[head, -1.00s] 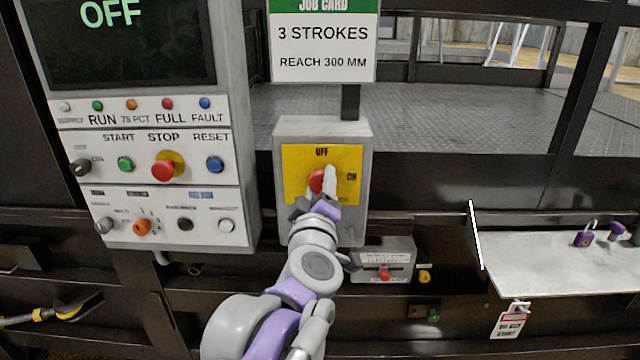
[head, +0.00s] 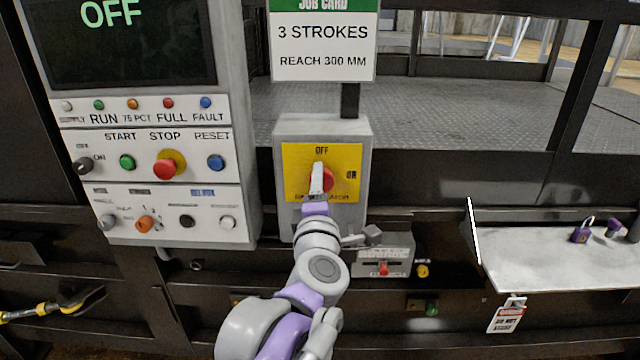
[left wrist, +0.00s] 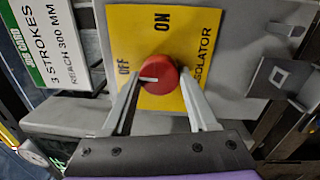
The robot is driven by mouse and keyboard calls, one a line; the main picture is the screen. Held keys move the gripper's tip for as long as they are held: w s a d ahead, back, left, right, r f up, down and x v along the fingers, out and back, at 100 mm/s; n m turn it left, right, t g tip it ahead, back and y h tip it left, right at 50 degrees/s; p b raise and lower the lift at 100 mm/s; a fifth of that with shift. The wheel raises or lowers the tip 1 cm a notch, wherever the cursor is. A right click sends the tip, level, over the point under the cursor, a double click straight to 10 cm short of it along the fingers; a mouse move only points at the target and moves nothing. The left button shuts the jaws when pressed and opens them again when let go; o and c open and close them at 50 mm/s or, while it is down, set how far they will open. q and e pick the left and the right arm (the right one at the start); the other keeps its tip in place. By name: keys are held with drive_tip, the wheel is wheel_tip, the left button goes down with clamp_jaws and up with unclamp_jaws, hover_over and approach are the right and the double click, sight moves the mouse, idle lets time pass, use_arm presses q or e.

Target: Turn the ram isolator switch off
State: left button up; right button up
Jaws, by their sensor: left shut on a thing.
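The ram isolator is a grey box (head: 283,150) with a yellow plate (head: 296,168) marked OFF at the top and ON at the right. Its red knob (head: 329,180) is partly hidden behind my left gripper (head: 318,182) in the head view. In the left wrist view the red knob (left wrist: 160,72) lies between the two fingers of my left gripper (left wrist: 160,82), which is shut on it. The knob's white mark points left in that view, towards the OFF label. My right gripper is not in view.
A control panel (head: 190,205) with buttons and a dark screen stands left of the isolator. A job card (head: 322,45) hangs above it. A small grey unit (head: 385,268) sits below right. A shelf (head: 560,268) with purple padlocks (head: 581,234) is at the right.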

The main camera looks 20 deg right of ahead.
use_arm(q)
drive_tip(key=shift+n, duration=0.3)
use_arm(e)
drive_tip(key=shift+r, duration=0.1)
use_arm(q)
drive_tip(key=o, duration=1.4)
drive_tip(key=b+v, duration=0.1)
drive_tip(key=v, duration=0.9)
drive_tip(key=shift+s+a+b, duration=0.1)
drive_tip(key=shift+s+b, duration=0.25)
drive_tip(key=shift+s, duration=0.05)
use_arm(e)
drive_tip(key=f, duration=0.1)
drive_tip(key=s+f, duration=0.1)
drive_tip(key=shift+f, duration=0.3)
